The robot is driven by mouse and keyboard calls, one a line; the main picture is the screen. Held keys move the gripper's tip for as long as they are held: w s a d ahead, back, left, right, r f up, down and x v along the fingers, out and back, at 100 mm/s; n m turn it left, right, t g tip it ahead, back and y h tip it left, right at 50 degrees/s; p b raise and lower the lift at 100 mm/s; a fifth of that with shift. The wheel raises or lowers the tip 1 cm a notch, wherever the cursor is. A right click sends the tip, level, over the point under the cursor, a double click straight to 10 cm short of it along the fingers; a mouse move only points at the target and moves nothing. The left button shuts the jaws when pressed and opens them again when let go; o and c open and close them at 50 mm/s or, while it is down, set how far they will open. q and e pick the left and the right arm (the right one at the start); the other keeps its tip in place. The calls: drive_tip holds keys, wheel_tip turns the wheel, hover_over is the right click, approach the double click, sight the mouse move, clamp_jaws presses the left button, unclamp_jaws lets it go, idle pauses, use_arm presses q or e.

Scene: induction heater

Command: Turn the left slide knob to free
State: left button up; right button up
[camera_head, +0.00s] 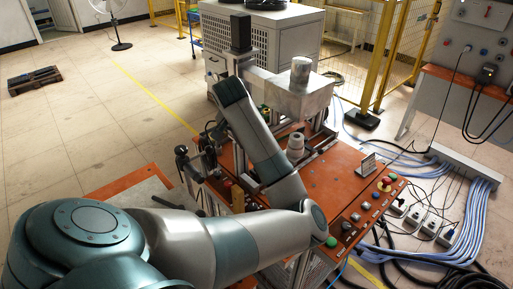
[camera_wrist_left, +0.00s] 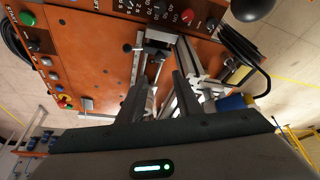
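My left gripper (camera_wrist_left: 160,80) is open in the left wrist view, its two dark fingers apart with nothing held between them. Beyond the fingertips is a metal slide rail (camera_wrist_left: 156,62) on the orange panel (camera_wrist_left: 95,45). My right gripper is not in view.
A grey box with a metal cylinder (camera_head: 300,72) stands above the bench. A black-topped lever (camera_head: 181,150) stands at the bench's left side. Push buttons (camera_head: 385,183) line its right edge. Blue cables (camera_head: 460,215) cover the floor at right. A yellow fence (camera_head: 395,55) stands behind.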

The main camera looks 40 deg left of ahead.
use_arm(q)
drive_tip(key=p+x, duration=0.4)
drive_tip(key=x, duration=1.1)
drive_tip(key=shift+s+f, duration=0.1)
drive_tip(key=c, duration=0.7)
